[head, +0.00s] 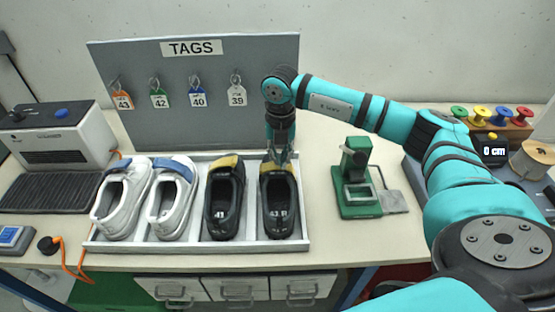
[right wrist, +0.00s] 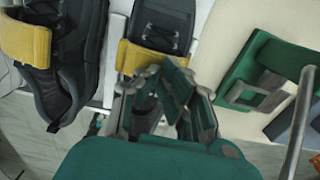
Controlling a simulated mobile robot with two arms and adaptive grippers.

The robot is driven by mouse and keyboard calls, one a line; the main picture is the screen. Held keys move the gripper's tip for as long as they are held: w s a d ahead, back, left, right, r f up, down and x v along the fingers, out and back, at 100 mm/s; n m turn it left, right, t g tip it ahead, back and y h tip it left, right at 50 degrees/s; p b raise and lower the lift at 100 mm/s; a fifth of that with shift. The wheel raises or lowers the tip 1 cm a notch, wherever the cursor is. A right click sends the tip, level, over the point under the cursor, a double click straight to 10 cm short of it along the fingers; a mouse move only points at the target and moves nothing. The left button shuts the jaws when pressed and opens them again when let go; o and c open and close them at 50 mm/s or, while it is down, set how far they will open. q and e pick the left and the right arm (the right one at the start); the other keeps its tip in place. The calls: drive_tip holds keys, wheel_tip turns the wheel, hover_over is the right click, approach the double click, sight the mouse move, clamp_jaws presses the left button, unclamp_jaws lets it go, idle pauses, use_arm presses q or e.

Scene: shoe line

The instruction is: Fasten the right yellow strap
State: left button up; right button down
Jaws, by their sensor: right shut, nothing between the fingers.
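The right black shoe (head: 279,205) stands in the white tray (head: 180,247), marked 41 inside. Its yellow strap (head: 268,168) lies across the far part of the shoe, partly hidden by my gripper. In the right wrist view the same yellow strap (right wrist: 140,57) crosses below the laces. My right gripper (head: 281,158) points down over the strap, shut and empty. In the right wrist view its fingertips (right wrist: 178,72) are at the strap's right end; I cannot tell if they touch it. Whether the strap is fastened is unclear. My left gripper is not in view.
The left black shoe (head: 224,205) with a yellow strap and white shoes (head: 172,205) with blue straps stand beside it. A green device (head: 357,180) is right of the tray. A grey tag board (head: 140,110) stands behind. Table is clear between tray and green device.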

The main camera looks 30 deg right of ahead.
wheel_tip(320, 180, up, 9)
drive_tip(key=p, duration=0.5)
drive_tip(key=shift+p, duration=0.4)
